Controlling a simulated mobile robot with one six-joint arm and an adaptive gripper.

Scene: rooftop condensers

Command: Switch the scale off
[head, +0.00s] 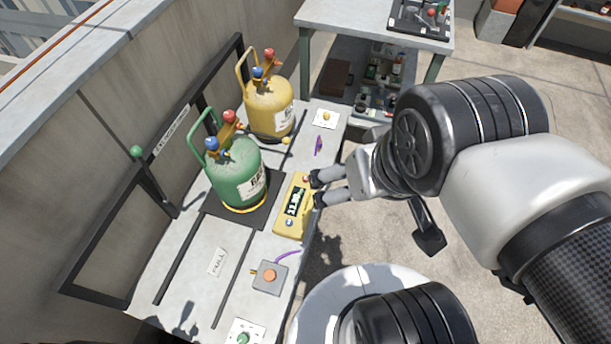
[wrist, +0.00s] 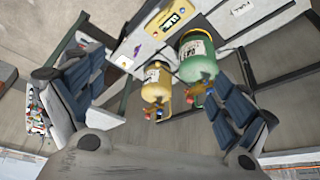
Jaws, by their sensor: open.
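The scale's yellow display unit (head: 294,207) lies on the bench near its front edge, with light digits on a dark screen. It has a red button (head: 306,179) at its far end and a blue button (head: 290,222) at its near end. The scale's black platform (head: 212,209) carries a green cylinder (head: 236,168). My gripper (head: 317,190) is open and empty, its fingertips close beside the display unit's right edge; whether they touch it I cannot tell. The display unit also shows at the top of the wrist view (wrist: 168,19), beyond the spread fingers.
A yellow cylinder (head: 268,107) stands behind the green one. A grey box with an orange button (head: 270,276) and a plate with a green knob (head: 243,338) lie nearer. A plate with a yellow knob (head: 326,118) lies farther back. A dark rail runs along the wall.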

